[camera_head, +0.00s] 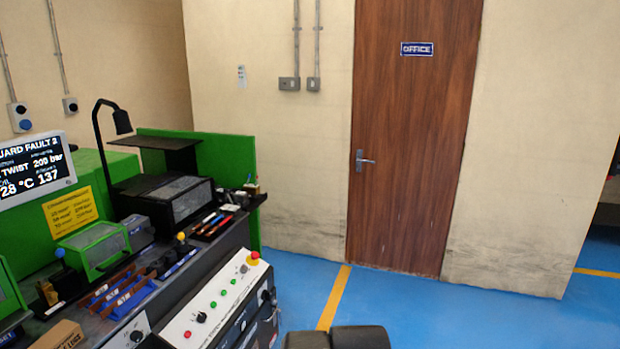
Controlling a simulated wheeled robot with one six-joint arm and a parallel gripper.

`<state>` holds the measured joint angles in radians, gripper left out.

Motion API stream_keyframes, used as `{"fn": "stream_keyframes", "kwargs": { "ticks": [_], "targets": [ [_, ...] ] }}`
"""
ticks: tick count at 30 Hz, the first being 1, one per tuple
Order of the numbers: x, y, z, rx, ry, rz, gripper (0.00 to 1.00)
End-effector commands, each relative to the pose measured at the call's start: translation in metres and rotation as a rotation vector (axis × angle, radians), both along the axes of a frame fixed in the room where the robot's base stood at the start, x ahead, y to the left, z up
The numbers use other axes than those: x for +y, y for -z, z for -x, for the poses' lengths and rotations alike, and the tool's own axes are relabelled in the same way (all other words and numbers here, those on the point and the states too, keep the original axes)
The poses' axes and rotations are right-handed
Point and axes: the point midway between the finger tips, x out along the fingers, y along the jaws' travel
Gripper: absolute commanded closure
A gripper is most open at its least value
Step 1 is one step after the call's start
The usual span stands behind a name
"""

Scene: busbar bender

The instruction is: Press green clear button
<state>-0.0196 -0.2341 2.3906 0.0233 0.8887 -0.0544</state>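A white sloped control panel (215,305) on the front of the busbar bender carries a row of small controls. Green buttons (213,305) sit near its middle, between a black knob (201,317) and a red emergency stop (253,258) on a yellow base at the far end. The labels are too small to read, so I cannot tell which button is marked clear. My gripper is not clearly visible. Two dark rounded parts at the bottom centre seem to be my own arm, apart from the panel in the picture.
The bench (185,268) behind the panel holds tools, blue-and-brown blocks and a cardboard box (60,336). A display (35,168) reads a guard fault. Blue floor (430,315) with a yellow line lies clear to the right, before a wooden office door (410,140).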

Motion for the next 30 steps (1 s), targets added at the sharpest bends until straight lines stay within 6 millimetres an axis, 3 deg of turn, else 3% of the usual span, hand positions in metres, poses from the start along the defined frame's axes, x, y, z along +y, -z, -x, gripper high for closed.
{"fn": "stream_keyframes", "kwargs": {
  "ticks": [7,22,30],
  "targets": [
    [0.0001,0.0000,0.0001,0.000,-0.001,0.000,0.02],
    [0.0001,0.0000,0.0000,0.000,-0.001,0.000,1.00],
    [0.0000,0.0000,0.0000,0.000,-0.001,0.000,1.00]
  ]
}}
